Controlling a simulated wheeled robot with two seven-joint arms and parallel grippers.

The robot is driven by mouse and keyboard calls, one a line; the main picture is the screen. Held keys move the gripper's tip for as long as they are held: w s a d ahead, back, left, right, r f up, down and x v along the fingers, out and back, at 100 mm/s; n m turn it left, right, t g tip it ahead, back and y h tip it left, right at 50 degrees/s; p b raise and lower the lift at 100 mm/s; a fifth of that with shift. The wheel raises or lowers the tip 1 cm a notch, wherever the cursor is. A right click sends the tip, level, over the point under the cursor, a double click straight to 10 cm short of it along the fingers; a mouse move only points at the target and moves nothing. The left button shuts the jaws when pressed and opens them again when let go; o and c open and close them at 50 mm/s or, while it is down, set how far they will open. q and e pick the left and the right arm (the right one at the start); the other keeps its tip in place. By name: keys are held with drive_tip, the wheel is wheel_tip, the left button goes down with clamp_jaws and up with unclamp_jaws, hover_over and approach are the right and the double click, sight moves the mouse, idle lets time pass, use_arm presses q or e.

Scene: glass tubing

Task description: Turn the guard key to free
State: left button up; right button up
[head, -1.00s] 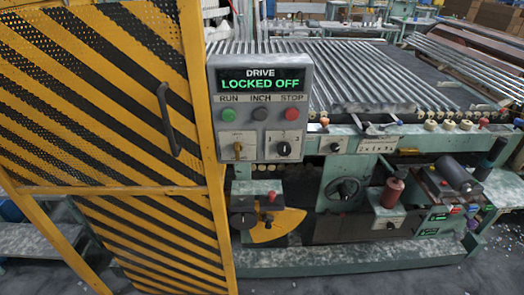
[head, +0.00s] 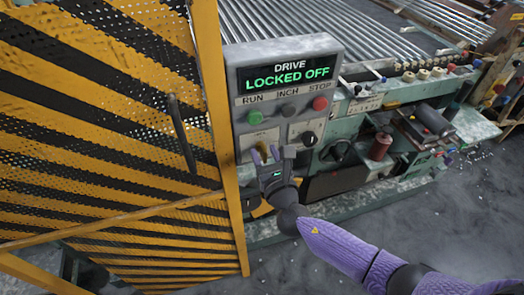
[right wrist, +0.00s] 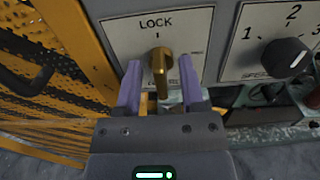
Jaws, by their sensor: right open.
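The guard key (right wrist: 159,62) is a brass knob in the right wrist view, standing upright under the word LOCK on a pale plate (right wrist: 195,40). My right gripper (head: 263,152) is at the control panel (head: 238,75) in the head view, its hand partly hiding the key area. In the right wrist view its two purple fingers (right wrist: 159,68) are open, one on each side of the key, with gaps showing. My left gripper is not in view.
A yellow and black striped guard door (head: 90,110) with a dark handle (head: 182,133) stands close left of the panel. Green, grey and red buttons sit above the key. A black numbered dial (right wrist: 288,54) is to its right. The roller machine lies behind.

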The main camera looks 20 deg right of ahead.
drive_tip(key=shift+w, duration=0.5)
clamp_jaws()
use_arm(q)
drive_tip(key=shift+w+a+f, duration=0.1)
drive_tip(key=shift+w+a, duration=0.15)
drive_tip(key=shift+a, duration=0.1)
